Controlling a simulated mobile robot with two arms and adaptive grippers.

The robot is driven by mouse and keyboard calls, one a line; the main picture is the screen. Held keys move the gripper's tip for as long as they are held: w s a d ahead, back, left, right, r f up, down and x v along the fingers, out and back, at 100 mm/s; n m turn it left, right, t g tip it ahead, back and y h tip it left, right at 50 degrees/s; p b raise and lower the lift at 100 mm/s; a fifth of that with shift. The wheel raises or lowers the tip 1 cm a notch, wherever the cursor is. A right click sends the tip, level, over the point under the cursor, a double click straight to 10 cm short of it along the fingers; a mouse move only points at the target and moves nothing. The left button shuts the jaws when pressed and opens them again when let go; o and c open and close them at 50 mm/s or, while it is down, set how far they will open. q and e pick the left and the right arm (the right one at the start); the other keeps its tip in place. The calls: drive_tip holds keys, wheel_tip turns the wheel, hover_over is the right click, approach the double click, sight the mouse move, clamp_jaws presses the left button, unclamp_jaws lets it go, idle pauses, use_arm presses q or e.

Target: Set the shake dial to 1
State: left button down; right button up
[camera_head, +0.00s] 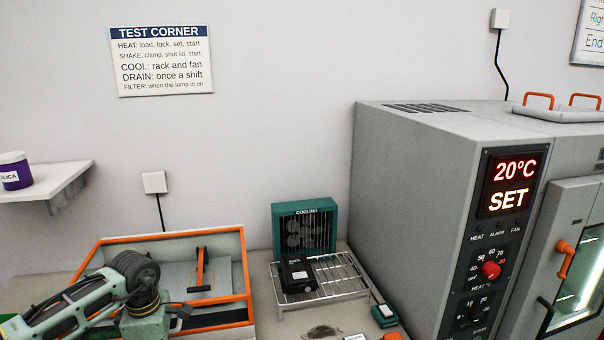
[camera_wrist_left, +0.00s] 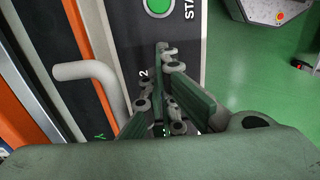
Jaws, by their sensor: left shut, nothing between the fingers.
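The shaker (camera_head: 247,264) is the orange-edged open box at the lower left of the head view. In the left wrist view, its dark control panel (camera_wrist_left: 125,22) shows a green button (camera_wrist_left: 159,6), a partly cut-off label starting "STA" and a sideways "2". My left gripper (camera_wrist_left: 165,52) is shut and empty, its fingertips over the panel beside the "2". The shake dial itself cannot be made out; the fingers cover that part of the panel, so its setting is hidden. In the head view my left arm reaches in front of the shaker. My right gripper is out of view.
A pale bar handle (camera_wrist_left: 88,72) stands out left of the fingers. Inside the shaker is a grey plate (camera_head: 180,277) with a black-and-orange clamp (camera_head: 200,268). To its right are a wire rack (camera_head: 345,270), a green cooling fan (camera_head: 305,228) and a grey oven (camera_head: 415,210).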

use_arm(q)
drive_tip(key=shift+s+f, duration=0.3)
drive_tip(key=shift+f, duration=0.15)
drive_tip(key=shift+s, duration=0.25)
idle(0.5)
drive_tip(key=shift+s+d+f+b, duration=0.1)
drive_tip(key=shift+s+b, duration=0.2)
drive_tip(key=shift+s, duration=0.2)
drive_tip(key=shift+s+r, duration=0.2)
idle(0.4)
drive_tip(key=shift+s+d+b, duration=0.1)
drive_tip(key=shift+d+b, duration=0.1)
drive_tip(key=shift+b, duration=0.1)
wheel_tip(320, 180, up, 6)
drive_tip(key=p, duration=0.3)
drive_tip(key=shift+d, duration=0.2)
